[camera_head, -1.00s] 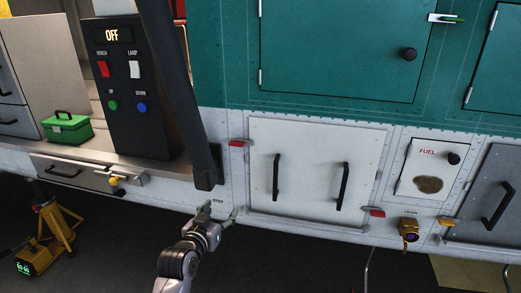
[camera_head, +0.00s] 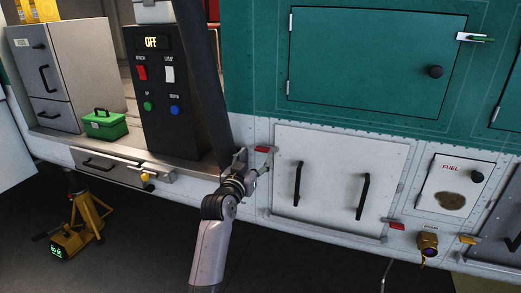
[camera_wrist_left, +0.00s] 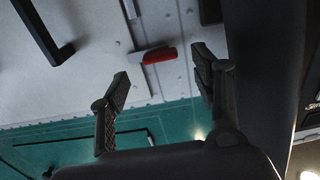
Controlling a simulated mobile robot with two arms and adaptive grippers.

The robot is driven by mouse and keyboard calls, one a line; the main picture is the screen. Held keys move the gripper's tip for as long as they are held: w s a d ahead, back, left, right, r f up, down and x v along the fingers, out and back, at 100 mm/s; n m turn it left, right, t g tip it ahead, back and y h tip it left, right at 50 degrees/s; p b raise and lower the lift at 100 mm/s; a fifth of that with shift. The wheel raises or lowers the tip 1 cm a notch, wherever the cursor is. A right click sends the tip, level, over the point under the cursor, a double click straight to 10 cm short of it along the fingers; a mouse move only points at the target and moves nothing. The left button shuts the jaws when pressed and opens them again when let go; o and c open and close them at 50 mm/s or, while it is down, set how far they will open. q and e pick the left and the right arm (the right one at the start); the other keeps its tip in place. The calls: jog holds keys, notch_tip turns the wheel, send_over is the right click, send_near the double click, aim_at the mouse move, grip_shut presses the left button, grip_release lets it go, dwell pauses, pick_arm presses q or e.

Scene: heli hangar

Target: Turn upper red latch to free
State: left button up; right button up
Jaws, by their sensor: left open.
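The upper red latch (camera_head: 262,149) sits at the top left corner of the white two-handled panel (camera_head: 330,185) on the aircraft's side. My left gripper (camera_head: 254,158) is open and empty right by this latch. In the left wrist view the red latch (camera_wrist_left: 160,55) lies roughly sideways, a little beyond the fingertips and between the two spread fingers of my gripper (camera_wrist_left: 161,70). I see no clear contact. A second, lower red latch (camera_head: 396,226) is at the panel's bottom right. My right gripper is not in view.
A dark upright post (camera_head: 205,85) stands just left of the latch, close to my gripper. Left of it are a black switch box (camera_head: 175,90) and a green toolbox (camera_head: 105,124). A fuel hatch (camera_head: 452,185) and drain fitting (camera_head: 428,243) are at the right.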

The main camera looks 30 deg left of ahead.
aim_at(261, 151)
pick_arm(q)
jog(key=shift+x, duration=2.6)
jog(key=shift+c, duration=0.2)
jog(key=c, duration=1.1)
jog(key=shift+p, duration=0.3)
